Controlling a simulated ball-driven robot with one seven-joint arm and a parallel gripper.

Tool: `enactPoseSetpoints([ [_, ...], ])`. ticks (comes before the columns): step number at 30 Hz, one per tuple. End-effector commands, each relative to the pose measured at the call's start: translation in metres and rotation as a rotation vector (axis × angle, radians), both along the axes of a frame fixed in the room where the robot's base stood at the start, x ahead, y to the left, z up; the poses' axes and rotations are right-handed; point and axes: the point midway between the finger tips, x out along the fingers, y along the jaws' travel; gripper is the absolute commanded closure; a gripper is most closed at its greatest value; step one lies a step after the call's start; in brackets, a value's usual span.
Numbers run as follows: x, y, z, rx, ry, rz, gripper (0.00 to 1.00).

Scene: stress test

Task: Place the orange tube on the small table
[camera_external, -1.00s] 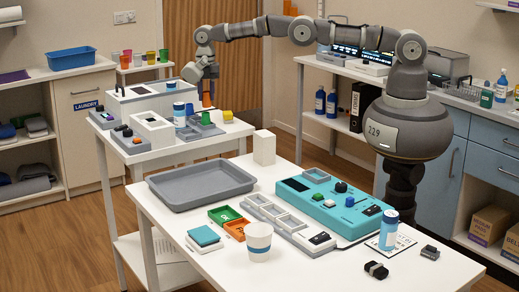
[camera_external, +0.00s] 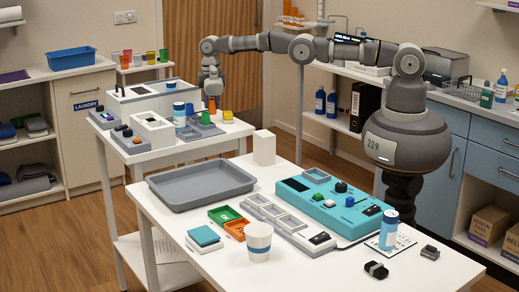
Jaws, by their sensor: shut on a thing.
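My gripper (camera_external: 211,88) points down over the back right part of the white side table (camera_external: 215,137). It is shut on the orange tube (camera_external: 211,104), whose lower part shows below the fingers. The tube is upright, behind a grey tray with a green cup. I cannot tell if its foot touches the table. A small white table (camera_external: 141,69) with several coloured cups stands farther back at the left, near the wall.
A white-and-blue jar (camera_external: 179,115), a yellow block (camera_external: 228,116) and open white boxes (camera_external: 153,133) crowd the side table around the tube. The front table holds a grey tray (camera_external: 200,186), a teal device (camera_external: 330,207) and a cup (camera_external: 258,241). A wooden door (camera_external: 235,50) is behind.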

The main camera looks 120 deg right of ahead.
Motion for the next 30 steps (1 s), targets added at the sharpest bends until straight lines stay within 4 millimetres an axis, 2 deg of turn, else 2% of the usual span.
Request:
enactPoseSetpoints([
  [1,0.000,0.001,-0.014,0.002,0.001,0.000,1.00],
  [4,0.000,0.001,-0.026,0.002,0.001,0.000,1.00],
  [16,0.000,0.000,-0.031,0.000,0.000,0.000,1.00],
  [17,0.000,0.000,-0.030,0.000,0.000,0.000,0.61],
  [18,0.000,0.000,-0.029,0.000,0.000,0.000,0.57],
  [30,0.000,0.000,-0.024,0.000,0.000,0.000,0.57],
])
